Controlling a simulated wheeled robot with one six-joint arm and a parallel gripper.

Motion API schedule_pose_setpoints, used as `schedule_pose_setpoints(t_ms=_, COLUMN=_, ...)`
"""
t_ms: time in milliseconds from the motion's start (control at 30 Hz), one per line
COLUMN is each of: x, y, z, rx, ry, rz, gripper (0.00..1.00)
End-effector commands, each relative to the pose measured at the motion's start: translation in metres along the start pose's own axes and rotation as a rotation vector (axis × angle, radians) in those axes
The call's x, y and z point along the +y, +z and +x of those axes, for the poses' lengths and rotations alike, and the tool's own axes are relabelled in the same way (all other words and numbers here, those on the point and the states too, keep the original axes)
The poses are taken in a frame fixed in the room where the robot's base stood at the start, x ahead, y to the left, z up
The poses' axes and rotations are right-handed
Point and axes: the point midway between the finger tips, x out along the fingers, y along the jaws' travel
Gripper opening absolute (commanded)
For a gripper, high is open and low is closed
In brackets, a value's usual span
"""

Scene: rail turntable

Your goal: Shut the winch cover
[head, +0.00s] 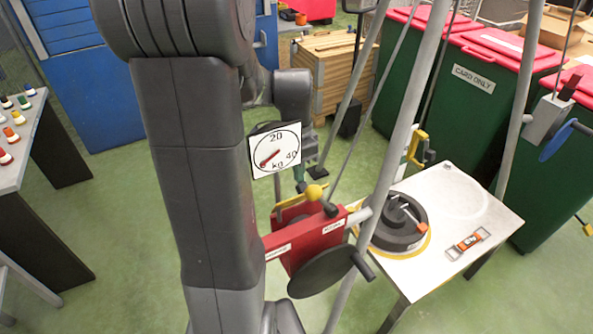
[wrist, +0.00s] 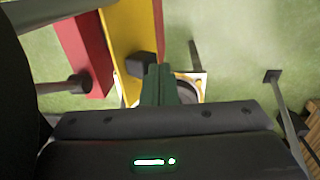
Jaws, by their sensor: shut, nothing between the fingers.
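The red winch housing (head: 305,240) is on the slanted grey frame, with a yellow ball-topped lever and a black disc crank. A yellow panel (head: 288,207), which looks like the winch cover, shows partly behind it. In the wrist view the yellow panel (wrist: 128,32) stands beside the red housing (wrist: 88,45), with a black block (wrist: 141,65) at its edge. My gripper (head: 298,174) is above and behind the winch, partly hidden by my arm. Its green fingers (wrist: 161,78) are shut and empty, close beside the black block; I cannot tell whether they touch it.
A dial scale (head: 275,150) shows close to my arm. Grey frame poles (head: 400,130) slant past the winch. Green bins (head: 475,90) stand behind. Green floor is open at lower left.

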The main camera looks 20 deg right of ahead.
Motion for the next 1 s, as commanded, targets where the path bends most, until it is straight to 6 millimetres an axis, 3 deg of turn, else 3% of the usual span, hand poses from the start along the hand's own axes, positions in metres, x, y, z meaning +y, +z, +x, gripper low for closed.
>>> schedule_pose_setpoints(t_ms=167, x=0.013, y=0.000, z=-0.001, rx=0.000, ry=-0.021, rz=0.001, gripper=0.00)
schedule_pose_setpoints(t_ms=533, x=0.012, y=0.000, z=0.000, rx=0.000, ry=-0.020, rz=0.000, gripper=0.00)
schedule_pose_setpoints(t_ms=900, x=-0.012, y=0.001, z=-0.001, rx=-0.001, ry=0.114, rz=-0.003, gripper=0.00)
schedule_pose_setpoints(t_ms=1000, x=-0.030, y=0.000, z=-0.007, rx=0.002, ry=0.114, rz=-0.001, gripper=0.00)
